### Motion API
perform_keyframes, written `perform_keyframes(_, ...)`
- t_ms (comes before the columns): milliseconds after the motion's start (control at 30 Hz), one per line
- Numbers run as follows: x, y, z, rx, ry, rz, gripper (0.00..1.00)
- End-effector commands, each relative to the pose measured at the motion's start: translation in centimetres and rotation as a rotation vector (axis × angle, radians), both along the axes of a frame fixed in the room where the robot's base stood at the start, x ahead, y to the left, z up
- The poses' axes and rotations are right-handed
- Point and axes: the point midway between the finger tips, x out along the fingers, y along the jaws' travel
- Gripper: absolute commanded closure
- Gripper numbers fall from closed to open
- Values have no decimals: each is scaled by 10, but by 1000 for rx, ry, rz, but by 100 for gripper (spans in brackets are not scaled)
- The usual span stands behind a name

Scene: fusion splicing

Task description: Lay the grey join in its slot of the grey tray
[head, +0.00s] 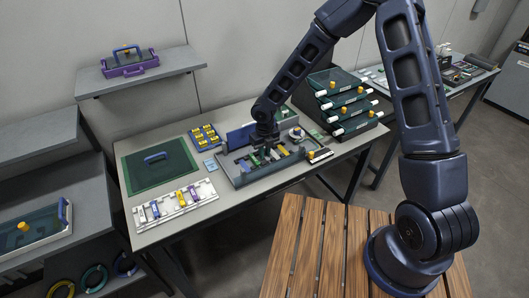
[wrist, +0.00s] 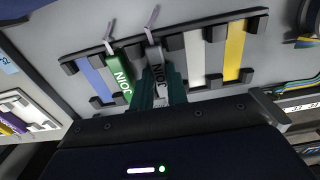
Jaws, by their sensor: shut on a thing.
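The grey join (wrist: 157,66), with a thin grey tail at its far end, is between my gripper's fingers (wrist: 160,88) in the wrist view. My gripper is shut on it. The join lies between the green join (wrist: 122,72) and a white strip, over the row of dark clips in the grey tray (wrist: 85,22). I cannot tell whether it is seated in its slot or just above it. In the head view my gripper (head: 266,148) is low over the grey tray (head: 238,181), and the grey join is hard to make out there.
Blue (wrist: 96,78), white (wrist: 194,58) and yellow (wrist: 235,50) strips lie in the neighbouring slots. A white rack (head: 174,207) with coloured pieces and a green mat (head: 158,180) are at left on the table. A stack of dark trays (head: 345,105) stands at right.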

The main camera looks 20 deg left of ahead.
Motion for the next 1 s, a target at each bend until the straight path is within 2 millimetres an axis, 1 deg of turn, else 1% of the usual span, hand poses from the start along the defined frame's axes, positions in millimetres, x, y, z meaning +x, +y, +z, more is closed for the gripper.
perform_keyframes(33,0,0,0,0,0,0,79)
perform_keyframes(100,0,0,0,0,0,0,65)
perform_keyframes(133,0,0,0,0,0,0,63)
perform_keyframes(400,0,0,1,0,0,0,63)
perform_keyframes(533,1,0,8,1,-1,-2,63)
perform_keyframes(667,1,0,26,2,-2,-1,63)
perform_keyframes(1000,1,0,91,2,-2,-3,63)
